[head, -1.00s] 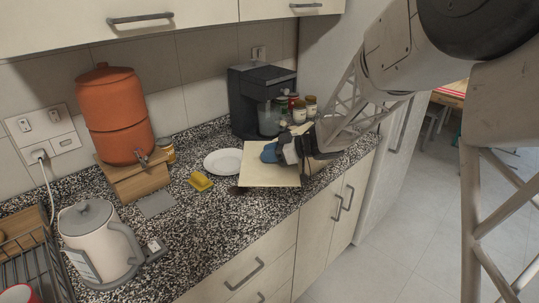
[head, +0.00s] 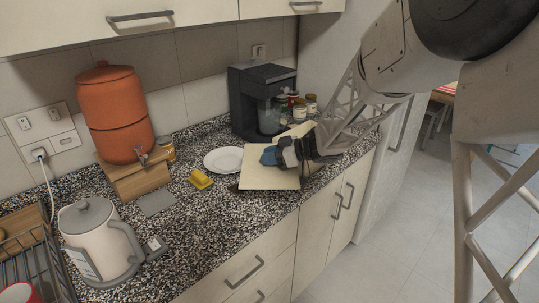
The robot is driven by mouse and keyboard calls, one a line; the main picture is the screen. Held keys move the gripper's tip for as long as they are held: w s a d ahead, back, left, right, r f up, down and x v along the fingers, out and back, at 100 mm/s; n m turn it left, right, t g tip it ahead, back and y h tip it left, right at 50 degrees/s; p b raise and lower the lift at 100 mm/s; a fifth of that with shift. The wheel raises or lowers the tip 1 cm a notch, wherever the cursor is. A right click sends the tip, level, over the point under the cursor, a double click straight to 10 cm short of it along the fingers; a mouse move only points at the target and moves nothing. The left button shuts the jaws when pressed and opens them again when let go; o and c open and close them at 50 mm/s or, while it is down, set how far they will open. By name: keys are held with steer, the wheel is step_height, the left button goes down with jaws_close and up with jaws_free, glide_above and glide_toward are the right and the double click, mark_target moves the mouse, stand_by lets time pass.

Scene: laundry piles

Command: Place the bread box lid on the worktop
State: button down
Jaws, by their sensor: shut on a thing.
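A flat, cream-coloured square panel, which I take to be the bread box lid (head: 262,178), is over the right part of the worktop (head: 200,235) in the head view. A dark shadow lies by its near left corner; I cannot tell whether it touches the stone. My gripper (head: 272,156) reaches in from the right over the panel's far right part and is shut. Its blue-tipped fingers hide the point of contact. Another cream surface (head: 300,130) shows behind the gripper; I cannot tell whether it is part of the same thing.
A white plate (head: 224,160) and a yellow block (head: 201,179) lie left of the panel. A black coffee machine (head: 255,98) and several jars (head: 311,104) stand behind. An orange water dispenser (head: 118,115) and white kettle (head: 95,240) stand farther left.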

steer(key=c, duration=0.9)
jaws_free()
steer(key=shift+o, duration=0.2)
steer(key=shift+r, duration=0.15)
steer(key=shift+r, duration=0.55)
steer(key=v, duration=1.2)
steer(key=shift+f, duration=0.1)
